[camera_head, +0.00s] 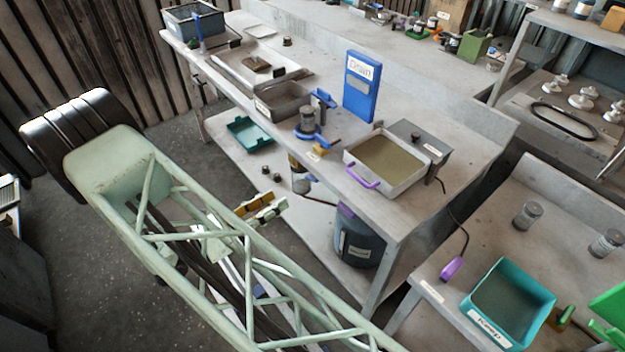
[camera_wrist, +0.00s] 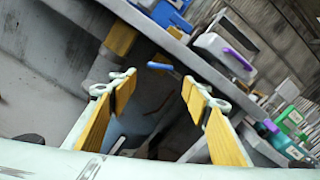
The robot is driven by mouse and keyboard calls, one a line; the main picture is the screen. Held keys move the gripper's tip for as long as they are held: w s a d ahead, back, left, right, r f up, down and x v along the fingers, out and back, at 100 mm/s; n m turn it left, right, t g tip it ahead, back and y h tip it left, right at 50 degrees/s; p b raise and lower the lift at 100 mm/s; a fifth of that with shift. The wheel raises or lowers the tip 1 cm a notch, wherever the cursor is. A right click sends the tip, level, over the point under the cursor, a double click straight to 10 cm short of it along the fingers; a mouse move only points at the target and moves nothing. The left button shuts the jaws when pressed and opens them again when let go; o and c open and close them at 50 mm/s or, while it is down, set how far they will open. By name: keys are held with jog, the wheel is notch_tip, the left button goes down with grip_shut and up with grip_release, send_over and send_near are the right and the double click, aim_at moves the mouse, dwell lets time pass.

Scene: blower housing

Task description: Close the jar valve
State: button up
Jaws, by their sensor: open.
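A grey jar-like vessel (camera_head: 307,120) with a blue ring at its base stands at the front edge of the bench, left of the blue sign. Below the bench edge under it hangs a yellow-brown part with a silver piece (camera_head: 301,184). My gripper (camera_head: 263,208) is in front of the bench, below its top, with yellow-padded fingers. In the wrist view my gripper (camera_wrist: 160,84) is open and empty. A small blue lever (camera_wrist: 164,69) shows between and beyond the fingertips, apart from them. I cannot tell for certain whether it is the jar valve's handle.
A grey tray with a purple handle (camera_head: 363,178) and a blue sign (camera_head: 362,86) stand on the bench. A dark drum (camera_head: 359,244) and a teal tray (camera_head: 249,133) sit on the lower shelf. The bench's front edge (camera_head: 340,187) overhangs near my gripper.

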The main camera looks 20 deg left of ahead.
aim_at(310, 180)
dwell(0.3)
jog(key=shift+b+x, duration=0.95)
jog(key=shift+x, duration=5.9)
jog(key=c, duration=0.6)
jog(key=shift+o, duration=0.2)
jog(key=shift+m+b, duration=0.75)
jog(key=shift+m, duration=2.05)
